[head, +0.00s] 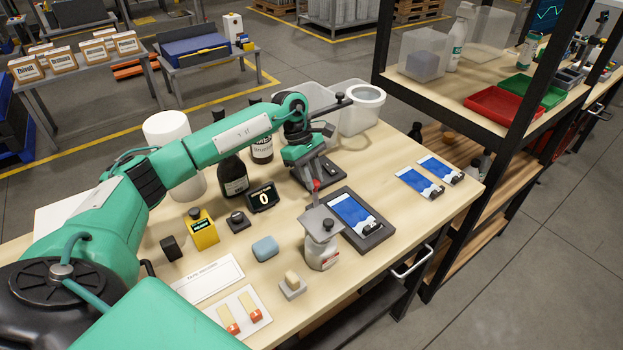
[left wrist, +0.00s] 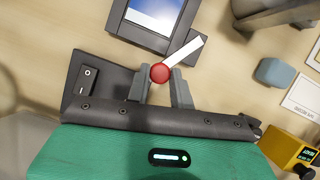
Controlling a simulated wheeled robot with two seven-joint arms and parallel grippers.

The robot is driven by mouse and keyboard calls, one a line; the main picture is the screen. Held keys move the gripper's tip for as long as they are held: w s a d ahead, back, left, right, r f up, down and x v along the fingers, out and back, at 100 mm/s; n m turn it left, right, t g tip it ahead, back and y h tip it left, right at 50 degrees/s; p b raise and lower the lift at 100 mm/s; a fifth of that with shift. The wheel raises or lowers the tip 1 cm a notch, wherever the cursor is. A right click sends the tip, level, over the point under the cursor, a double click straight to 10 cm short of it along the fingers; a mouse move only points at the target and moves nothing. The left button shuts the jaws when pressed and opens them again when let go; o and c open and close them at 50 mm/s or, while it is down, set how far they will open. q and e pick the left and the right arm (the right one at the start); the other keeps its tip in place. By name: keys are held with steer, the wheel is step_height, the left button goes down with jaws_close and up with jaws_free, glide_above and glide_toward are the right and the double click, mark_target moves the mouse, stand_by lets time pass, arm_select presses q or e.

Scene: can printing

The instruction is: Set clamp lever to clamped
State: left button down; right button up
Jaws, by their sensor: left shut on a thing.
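The clamp lever shows in the left wrist view as a flat white arm (left wrist: 186,54) with a round red knob (left wrist: 160,73). My left gripper (left wrist: 158,82) has its two grey fingers on either side of the knob and is shut on the lever. In the head view the red knob (head: 316,185) shows below my left gripper (head: 310,176), at the near end of a dark base (head: 327,168). The lever's pivot is not clear. A dark frame (head: 374,241) with a blue printed sheet (head: 354,215) lies beside it. My right gripper is not in view.
A counter display (head: 263,198), dark bottles (head: 233,178), a yellow box (head: 203,231) and a blue block (head: 265,248) stand left. Two blue cards (head: 418,183) lie right; the table's right front is clear.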

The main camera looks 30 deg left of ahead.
arm_select(q)
steer(key=c, duration=1.2)
jaws_free()
